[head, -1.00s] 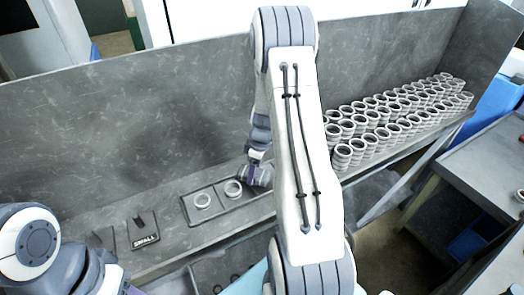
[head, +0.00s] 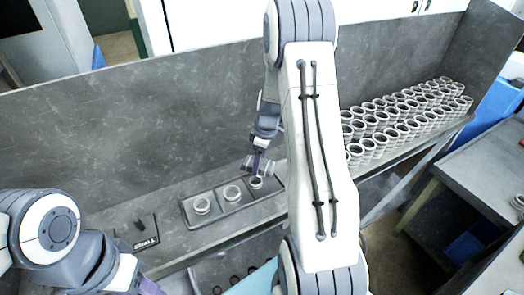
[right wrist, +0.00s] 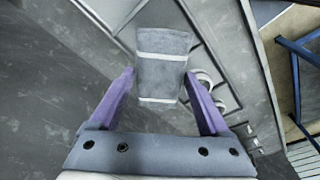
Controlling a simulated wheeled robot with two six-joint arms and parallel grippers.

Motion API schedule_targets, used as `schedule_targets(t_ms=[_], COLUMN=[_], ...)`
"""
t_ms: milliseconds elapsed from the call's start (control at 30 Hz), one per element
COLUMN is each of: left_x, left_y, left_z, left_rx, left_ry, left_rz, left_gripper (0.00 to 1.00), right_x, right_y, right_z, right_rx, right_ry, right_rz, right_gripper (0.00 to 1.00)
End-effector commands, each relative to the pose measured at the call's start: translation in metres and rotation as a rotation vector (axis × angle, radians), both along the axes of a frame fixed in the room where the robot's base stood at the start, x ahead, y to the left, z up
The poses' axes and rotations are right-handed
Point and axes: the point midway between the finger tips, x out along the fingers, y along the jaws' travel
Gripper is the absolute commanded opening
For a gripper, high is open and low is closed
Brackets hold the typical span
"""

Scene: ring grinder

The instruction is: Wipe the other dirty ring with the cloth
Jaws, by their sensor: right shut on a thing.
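My right gripper (head: 258,167) is above the right end of a dark tray (head: 217,207). In the right wrist view its purple fingers (right wrist: 158,100) are shut on a grey cloth (right wrist: 163,72) with pale stripes.
A black stand marked "SMALL" (head: 145,241) is left of the tray. Many stacked rings (head: 408,118) fill the bench at the right. A grey back panel (head: 130,130) rises behind the bench. Dark rings (head: 235,281) lie in a lower bin at the front.

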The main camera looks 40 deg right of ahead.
Motion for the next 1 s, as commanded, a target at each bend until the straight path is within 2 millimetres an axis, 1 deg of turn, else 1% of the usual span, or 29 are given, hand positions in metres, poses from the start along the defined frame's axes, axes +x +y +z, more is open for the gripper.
schedule_targets(t_ms=[33,100,267,1000], left_x=[0.000,0.000,0.000,0.000], left_y=[0.000,0.000,0.000,0.000], left_z=[0.007,0.011,0.017,0.016], left_rx=[0.000,0.000,0.000,0.000], left_ry=[0.000,0.000,0.000,0.000], left_rz=[-0.001,-0.002,-0.003,-0.003], left_gripper=[0.50,0.50,0.50,0.50], right_x=[0.001,0.002,0.004,0.004], right_y=[0.001,0.003,0.006,0.007], right_z=[0.008,0.015,0.025,0.025], right_rx=[-0.001,-0.001,0.000,0.000], right_ry=[-0.002,-0.002,-0.002,0.000], right_rz=[0.003,0.006,0.009,0.010], right_gripper=[0.19,0.19,0.19,0.19])
